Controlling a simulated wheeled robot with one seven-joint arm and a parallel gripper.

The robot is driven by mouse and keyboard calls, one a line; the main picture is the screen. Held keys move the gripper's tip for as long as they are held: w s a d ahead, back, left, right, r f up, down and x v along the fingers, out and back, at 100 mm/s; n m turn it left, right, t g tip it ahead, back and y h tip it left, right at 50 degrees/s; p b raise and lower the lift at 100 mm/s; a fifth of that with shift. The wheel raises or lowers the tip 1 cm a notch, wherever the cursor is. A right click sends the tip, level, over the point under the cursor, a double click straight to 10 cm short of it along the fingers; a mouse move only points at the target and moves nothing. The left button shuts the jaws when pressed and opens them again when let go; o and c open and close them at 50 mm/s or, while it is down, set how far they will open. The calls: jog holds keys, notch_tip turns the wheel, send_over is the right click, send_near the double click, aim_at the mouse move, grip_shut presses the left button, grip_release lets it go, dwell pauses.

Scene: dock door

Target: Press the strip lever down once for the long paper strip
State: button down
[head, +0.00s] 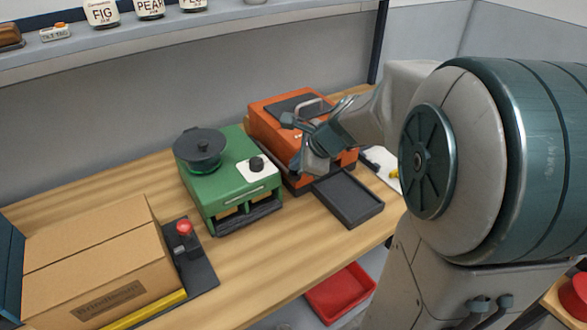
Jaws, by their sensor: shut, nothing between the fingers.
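An orange machine (262,122) with a dark top plate stands at the back right of the wooden bench. A pale grey loop-shaped handle (312,107) shows at its top; I cannot tell for certain that it is the strip lever. My gripper (292,122) is shut and empty, in front of and over the orange machine, hiding part of its front and top. I cannot tell whether it touches the machine. A black tray (348,200) lies at the machine's front. No paper strip can be made out.
A cardboard box (95,258) and a red-topped post (184,229) are at front left. A red bin (340,293) sits below the bench.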

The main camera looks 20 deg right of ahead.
aim_at(299, 176)
jog(key=shift+s+d+f+b, duration=0.1)
jog(key=shift+s+f+b, duration=0.05)
jog(key=shift+f+b, duration=0.85)
jog(key=shift+s+f+b, duration=0.15)
jog(key=shift+f+b, duration=0.65)
jog(key=shift+f, duration=0.25)
dwell(1.5)
dwell(0.5)
jog(key=shift+w+r+p, duration=0.25)
jog(key=shift+r+p, duration=1.25)
jog(key=shift+r, duration=0.05)
jog(key=shift+w+r+p, duration=0.2)
jog(key=shift+r+p, duration=1.25)
jog(key=shift+r, duration=0.2)
jog(key=r+p, duration=0.4)
jog(key=shift+w+a+r+p, duration=0.25)
jog(key=shift+w+r+p, duration=0.1)
jog(key=shift+r, duration=0.05)
